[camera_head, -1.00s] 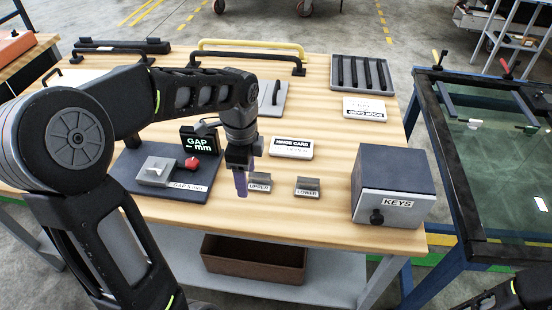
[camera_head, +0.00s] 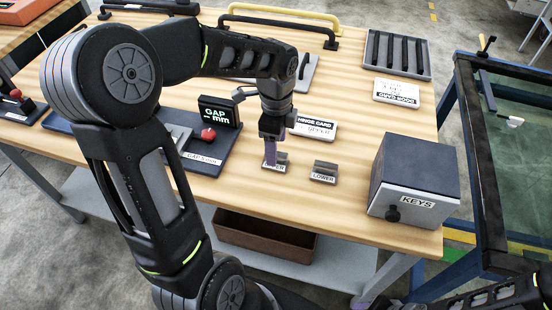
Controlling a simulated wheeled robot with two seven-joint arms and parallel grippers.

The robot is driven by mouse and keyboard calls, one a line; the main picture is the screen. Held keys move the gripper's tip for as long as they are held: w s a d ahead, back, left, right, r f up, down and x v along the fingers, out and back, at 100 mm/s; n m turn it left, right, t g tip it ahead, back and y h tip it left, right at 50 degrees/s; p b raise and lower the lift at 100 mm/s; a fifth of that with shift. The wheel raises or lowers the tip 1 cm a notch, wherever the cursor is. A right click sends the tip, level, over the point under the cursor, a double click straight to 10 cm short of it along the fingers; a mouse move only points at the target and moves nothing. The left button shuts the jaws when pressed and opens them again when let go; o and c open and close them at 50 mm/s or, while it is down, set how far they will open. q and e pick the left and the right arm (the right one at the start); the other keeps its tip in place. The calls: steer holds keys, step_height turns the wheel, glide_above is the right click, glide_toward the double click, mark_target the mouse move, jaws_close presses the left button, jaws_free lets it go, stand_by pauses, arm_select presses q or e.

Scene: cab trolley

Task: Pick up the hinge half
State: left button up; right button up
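Two small grey hinge halves sit in labelled spots on the wooden table. The upper hinge half (camera_head: 282,159) is at the "UPPER" label, partly hidden by my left gripper (camera_head: 270,162). The lower hinge half (camera_head: 325,169) stands to its right at the "LOWER" label. My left gripper points down with its purple fingers at the left end of the upper hinge half. I cannot tell if they touch it or how far apart they are. The hinge card (camera_head: 315,128) lies just behind.
The grey KEYS box (camera_head: 415,180) stands at the table's right front. The gap gauge base (camera_head: 215,160) with a red knob (camera_head: 208,135) is close on the left. A door card (camera_head: 397,91) and slotted tray (camera_head: 397,55) lie behind. Bare wood lies between hinge halves and KEYS box.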

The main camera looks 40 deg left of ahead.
arm_select(q)
steer(key=shift+s+f, duration=0.1)
steer(key=shift+f, duration=2.5)
steer(key=shift+c, duration=0.5)
jaws_close()
